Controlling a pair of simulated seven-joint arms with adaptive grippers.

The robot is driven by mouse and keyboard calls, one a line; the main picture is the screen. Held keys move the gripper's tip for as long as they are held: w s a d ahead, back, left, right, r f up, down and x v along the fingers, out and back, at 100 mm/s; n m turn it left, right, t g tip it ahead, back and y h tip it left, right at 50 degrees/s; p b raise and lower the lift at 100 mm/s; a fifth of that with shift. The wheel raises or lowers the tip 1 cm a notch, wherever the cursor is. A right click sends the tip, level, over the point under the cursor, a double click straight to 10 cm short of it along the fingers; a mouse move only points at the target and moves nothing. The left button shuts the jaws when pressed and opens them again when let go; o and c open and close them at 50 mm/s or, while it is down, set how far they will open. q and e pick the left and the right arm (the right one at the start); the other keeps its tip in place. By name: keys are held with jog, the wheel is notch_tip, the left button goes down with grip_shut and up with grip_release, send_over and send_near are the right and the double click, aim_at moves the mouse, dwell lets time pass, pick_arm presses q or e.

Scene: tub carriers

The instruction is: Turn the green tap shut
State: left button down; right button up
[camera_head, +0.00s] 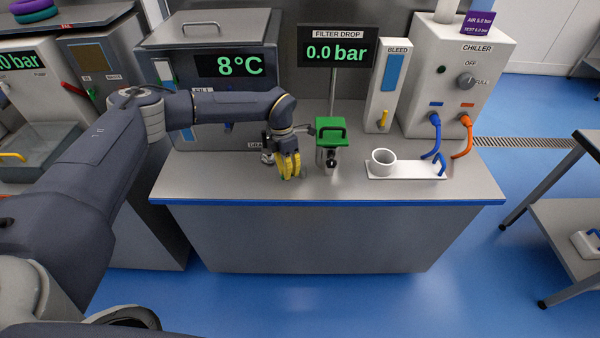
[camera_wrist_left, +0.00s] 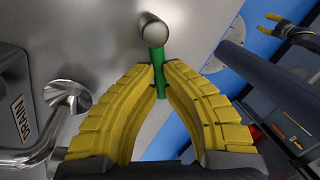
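The green tap (camera_wrist_left: 157,60) shows in the left wrist view as a straight green lever with a round grey end. My left gripper (camera_wrist_left: 161,76) has its two yellow fingertips close together on either side of the lever, apparently touching it. In the head view my left gripper (camera_head: 290,176) is low at the counter, in front of the grey unit reading 8°C; the lever is hidden there by the fingers. My right gripper (camera_wrist_left: 287,25) shows at the top right of the left wrist view, its yellow fingers apart and empty.
A bent metal pipe (camera_wrist_left: 48,140) beside the DRAIN label is close to the left fingers. A green-topped filter (camera_head: 331,125) stands just right of the gripper. A white holder with a cup (camera_head: 383,162) and the chiller (camera_head: 455,75) are farther right. The counter's front strip is clear.

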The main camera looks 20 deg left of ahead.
pick_arm(q)
jog(key=shift+f, duration=0.15)
jog(key=c, duration=1.4)
grip_release()
notch_tip(320, 180, up, 12)
jog(key=w+a, duration=0.1)
jog(key=shift+w+a, duration=0.35)
jog(key=shift+f, duration=0.1)
